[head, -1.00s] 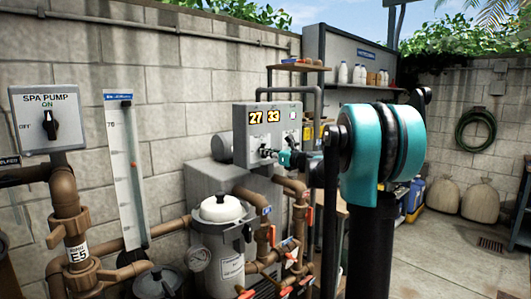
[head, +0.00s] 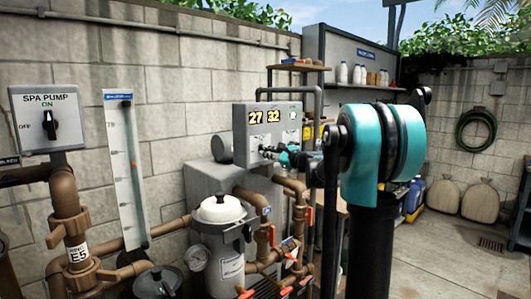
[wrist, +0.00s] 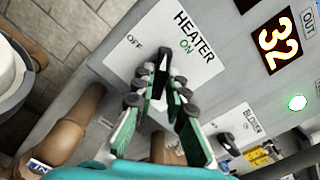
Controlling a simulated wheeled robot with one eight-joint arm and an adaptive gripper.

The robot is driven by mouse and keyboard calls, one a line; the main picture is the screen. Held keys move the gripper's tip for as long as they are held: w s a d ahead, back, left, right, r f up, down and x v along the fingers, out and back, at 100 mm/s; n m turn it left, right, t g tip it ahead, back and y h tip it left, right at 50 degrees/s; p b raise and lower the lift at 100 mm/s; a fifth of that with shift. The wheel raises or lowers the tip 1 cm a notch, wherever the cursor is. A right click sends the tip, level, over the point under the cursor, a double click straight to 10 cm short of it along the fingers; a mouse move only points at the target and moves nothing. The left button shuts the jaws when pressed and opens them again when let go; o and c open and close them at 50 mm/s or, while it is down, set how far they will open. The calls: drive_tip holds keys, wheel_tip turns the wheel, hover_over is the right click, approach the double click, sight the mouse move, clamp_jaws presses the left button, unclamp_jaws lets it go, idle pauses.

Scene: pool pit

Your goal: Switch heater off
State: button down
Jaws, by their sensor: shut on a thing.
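The heater panel (wrist: 128,62) fills the middle of the wrist view, with a white plate marked HEATER, ON and OFF. My gripper (wrist: 162,78) is shut on the dark heater knob (wrist: 163,60), its two green fingers on either side. A green lamp (wrist: 297,102) is lit on the panel.
A second knob, marked BLOWER (wrist: 228,142), sits close beside my fingers. Brown pipes (head: 290,195) and a white-lidded filter (head: 222,209) stand below the heater. A SPA PUMP switch (head: 50,124) is on the left wall. Open floor (head: 440,245) lies at right.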

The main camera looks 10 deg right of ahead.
drive_tip(key=n, duration=1.1)
drive_tip(key=c, duration=1.4)
unclamp_jaws()
drive_tip(key=shift+c, duration=0.2)
drive_tip(key=v, duration=0.7)
